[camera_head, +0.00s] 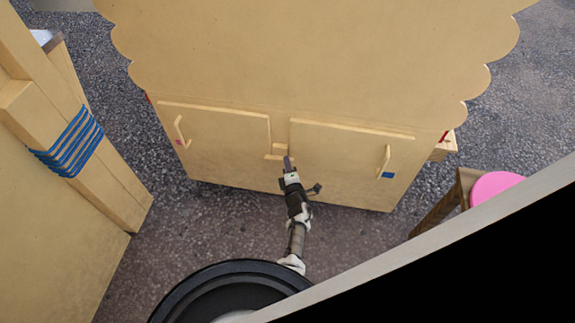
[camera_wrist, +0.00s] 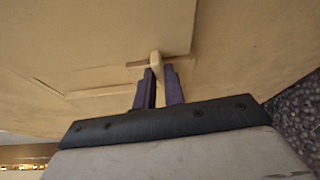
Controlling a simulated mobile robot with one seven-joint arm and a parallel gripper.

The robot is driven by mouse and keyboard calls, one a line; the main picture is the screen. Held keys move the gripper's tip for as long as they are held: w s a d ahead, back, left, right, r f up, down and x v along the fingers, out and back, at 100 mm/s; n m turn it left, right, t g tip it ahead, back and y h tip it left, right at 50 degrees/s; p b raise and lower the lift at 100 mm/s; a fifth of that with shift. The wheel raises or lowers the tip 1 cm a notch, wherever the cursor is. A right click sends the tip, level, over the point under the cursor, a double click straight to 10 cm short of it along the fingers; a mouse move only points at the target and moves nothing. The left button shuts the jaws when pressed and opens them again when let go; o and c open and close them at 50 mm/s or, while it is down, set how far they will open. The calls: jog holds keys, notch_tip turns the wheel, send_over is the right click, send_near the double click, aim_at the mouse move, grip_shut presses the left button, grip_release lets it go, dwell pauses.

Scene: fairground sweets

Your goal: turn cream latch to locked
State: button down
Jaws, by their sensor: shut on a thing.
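The cream latch (camera_wrist: 155,60) is a small pale piece on the front of the cream cabinet. In the wrist view its end sits between the two purple fingertips of my gripper (camera_wrist: 160,75), which are shut on it. In the head view my gripper (camera_head: 288,163) reaches the gap between the two cabinet doors, and part of the latch (camera_head: 278,149) shows just above the fingertips. The left door (camera_head: 220,135) and right door (camera_head: 345,155) both look closed. The exact angle of the latch is hard to tell.
The right door has a handle (camera_head: 384,160) beside a blue square (camera_head: 388,175). The left door has a handle (camera_head: 181,132) with a pink mark. A wooden post with blue rope (camera_head: 72,142) stands at left. A pink-topped stool (camera_head: 495,187) stands at right. Grey ground lies below the cabinet.

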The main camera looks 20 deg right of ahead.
jog(key=c, duration=1.5)
grip_release()
notch_tip(320, 180, up, 20)
jog(key=p, duration=1)
jog(key=shift+p, duration=0.4)
